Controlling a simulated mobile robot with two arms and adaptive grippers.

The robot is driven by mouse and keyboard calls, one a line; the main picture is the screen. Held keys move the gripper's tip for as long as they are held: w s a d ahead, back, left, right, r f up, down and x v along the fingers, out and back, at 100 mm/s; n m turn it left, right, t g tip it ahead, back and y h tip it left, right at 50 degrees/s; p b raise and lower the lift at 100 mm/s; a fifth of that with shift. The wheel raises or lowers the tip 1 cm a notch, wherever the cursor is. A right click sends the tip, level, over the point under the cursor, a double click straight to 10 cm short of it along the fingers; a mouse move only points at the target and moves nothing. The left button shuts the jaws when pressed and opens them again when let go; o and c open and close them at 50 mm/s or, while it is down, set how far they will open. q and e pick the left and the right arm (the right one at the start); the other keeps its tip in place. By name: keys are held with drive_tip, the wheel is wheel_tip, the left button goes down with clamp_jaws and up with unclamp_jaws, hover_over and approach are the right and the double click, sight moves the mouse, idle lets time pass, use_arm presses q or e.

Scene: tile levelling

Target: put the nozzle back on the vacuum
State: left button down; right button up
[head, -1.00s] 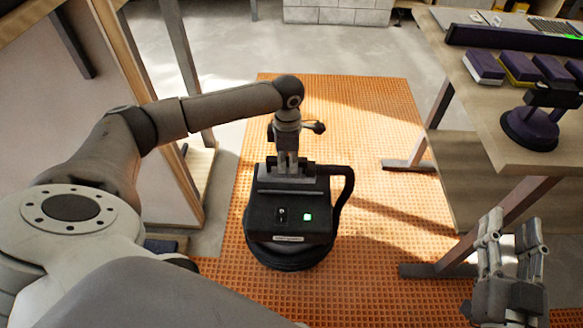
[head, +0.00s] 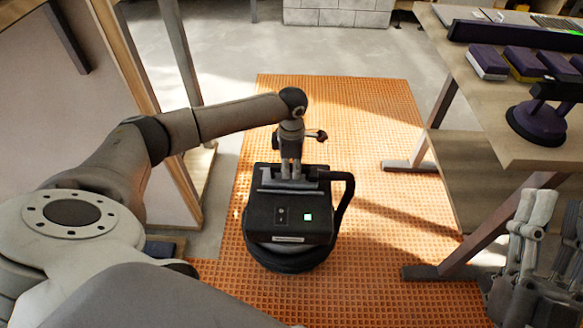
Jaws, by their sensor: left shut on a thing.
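The black vacuum (head: 290,225) stands on the orange mat, with a lit green light on its sloped top and a black hose looping at its right side. My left gripper (head: 291,174) points down over the back of the vacuum's top. It is shut on a grey bar-like piece, which looks like the nozzle (head: 277,184), lying at the back edge of the top. The fingers hide part of it, and I cannot tell whether it is seated. My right gripper (head: 548,222) is at the lower right, away from the vacuum, with its fingers apart and nothing seen between them.
The orange grid mat (head: 385,190) has free room around the vacuum. A workbench (head: 505,135) at right carries purple-and-white blocks (head: 487,64) and a dark purple suction cup (head: 538,124). Its metal legs stand on the mat. A wooden-framed panel stands at left.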

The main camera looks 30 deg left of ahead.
use_arm(q)
drive_tip(key=c, duration=1.3)
unclamp_jaws()
drive_tip(key=shift+c, duration=0.2)
